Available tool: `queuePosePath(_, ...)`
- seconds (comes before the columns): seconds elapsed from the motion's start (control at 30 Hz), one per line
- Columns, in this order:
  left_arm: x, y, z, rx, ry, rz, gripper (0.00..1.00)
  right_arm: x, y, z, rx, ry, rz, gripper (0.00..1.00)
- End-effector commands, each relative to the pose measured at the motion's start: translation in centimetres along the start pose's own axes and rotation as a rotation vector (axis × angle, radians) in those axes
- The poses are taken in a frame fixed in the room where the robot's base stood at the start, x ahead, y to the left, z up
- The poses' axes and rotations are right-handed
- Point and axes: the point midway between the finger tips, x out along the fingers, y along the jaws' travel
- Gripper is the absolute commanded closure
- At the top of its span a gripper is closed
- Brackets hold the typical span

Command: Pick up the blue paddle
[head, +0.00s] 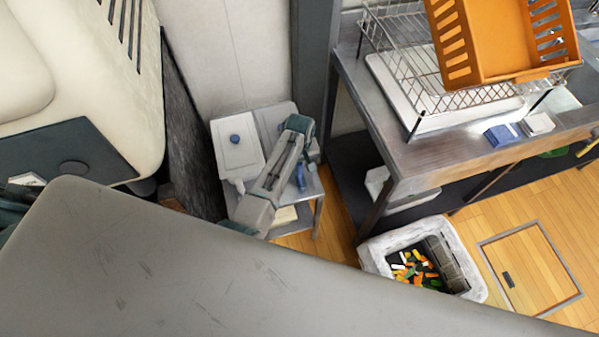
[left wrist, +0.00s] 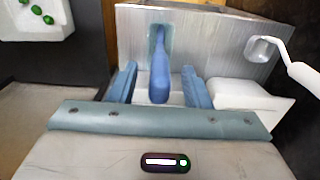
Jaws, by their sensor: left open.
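The blue paddle (head: 300,178) is at the right side of a small metal side table (head: 318,205). In the left wrist view the blue paddle (left wrist: 160,72) has a rounded blue handle and a paler teal end lying over the metal top. My left gripper (head: 310,155) reaches over the table from below. In the left wrist view my left gripper (left wrist: 158,80) is open, with one blue finger on each side of the handle. Gaps show between the handle and both fingers. My right gripper is not in view.
A white box (head: 237,142) with a blue knob stands left of my gripper. A white ladle (left wrist: 300,72) lies right of the paddle. A steel counter (head: 440,150) carries a dish rack (head: 395,50) and orange basket (head: 480,45). A white bin (head: 377,262) stands on the floor.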

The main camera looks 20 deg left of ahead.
Motion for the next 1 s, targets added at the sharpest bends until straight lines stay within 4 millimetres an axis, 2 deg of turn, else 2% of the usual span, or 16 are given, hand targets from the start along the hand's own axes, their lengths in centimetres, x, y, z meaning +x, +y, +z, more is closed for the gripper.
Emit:
queuePosePath(0.27,0.41,0.0,-0.04,0.0,0.001,0.001,0.56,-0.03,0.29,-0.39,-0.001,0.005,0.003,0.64)
queuePosePath(0.37,0.4,0.0,-0.03,0.0,0.001,0.001,0.72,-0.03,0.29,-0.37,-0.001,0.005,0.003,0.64)
queuePosePath(0.5,0.39,0.0,-0.02,0.0,0.001,0.001,1.0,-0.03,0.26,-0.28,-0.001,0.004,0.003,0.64)
queuePosePath(0.83,0.32,0.02,-0.03,0.0,0.001,0.001,1.0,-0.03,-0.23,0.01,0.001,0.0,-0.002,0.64)
queuePosePath(1.0,-0.42,0.06,-0.05,0.0,0.002,0.002,1.0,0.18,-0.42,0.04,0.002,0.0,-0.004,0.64)
